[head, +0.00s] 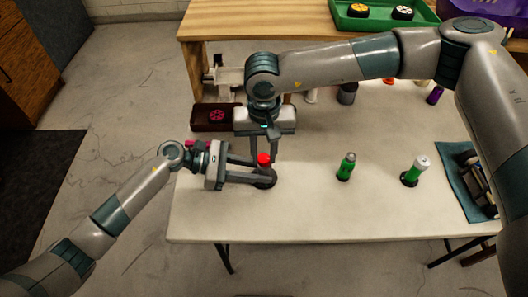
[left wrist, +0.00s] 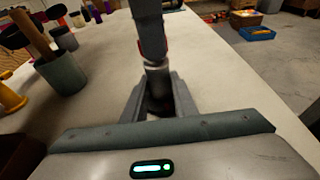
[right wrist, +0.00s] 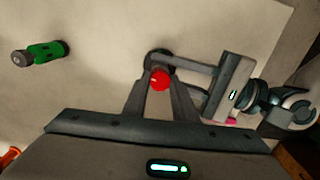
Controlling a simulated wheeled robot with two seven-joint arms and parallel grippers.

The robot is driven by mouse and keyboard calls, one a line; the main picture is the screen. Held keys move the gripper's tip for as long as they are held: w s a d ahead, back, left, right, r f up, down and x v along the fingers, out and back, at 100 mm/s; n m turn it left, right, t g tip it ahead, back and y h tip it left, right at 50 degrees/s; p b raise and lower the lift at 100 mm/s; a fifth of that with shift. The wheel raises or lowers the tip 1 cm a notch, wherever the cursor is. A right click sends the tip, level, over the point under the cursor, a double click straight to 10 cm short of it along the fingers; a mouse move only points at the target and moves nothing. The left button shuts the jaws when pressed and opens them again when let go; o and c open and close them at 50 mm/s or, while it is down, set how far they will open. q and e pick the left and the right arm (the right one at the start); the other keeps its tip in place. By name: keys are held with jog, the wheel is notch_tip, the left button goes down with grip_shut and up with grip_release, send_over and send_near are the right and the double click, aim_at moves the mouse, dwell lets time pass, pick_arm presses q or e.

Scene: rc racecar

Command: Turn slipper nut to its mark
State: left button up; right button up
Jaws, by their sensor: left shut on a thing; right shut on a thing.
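A red round knob, seemingly the slipper nut (head: 264,158), stands on top of a dark round part (head: 266,182) at the left of the white table. My right gripper (head: 263,157) reaches down from above and is shut on the red knob. In the right wrist view the red knob (right wrist: 159,79) sits between its fingertips, with the dark part (right wrist: 158,56) just beyond. My left gripper (head: 262,180) comes in level from the left and is shut on the dark part. In the left wrist view that part (left wrist: 158,103) is mostly hidden between the fingers. I cannot make out any mark.
A car chassis (head: 480,185) lies on a blue mat (head: 451,152) at the right edge. A dark box with a pink wheel (head: 213,117) is behind on the left. The table's front middle is clear.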

aim_at(263, 158)
jog(key=m, duration=1.3)
jog(key=shift+a, duration=0.1)
dwell(0.4)
jog(key=o, duration=1.1)
jog(key=shift+c, duration=0.2)
notch_tip(263, 158, up, 12)
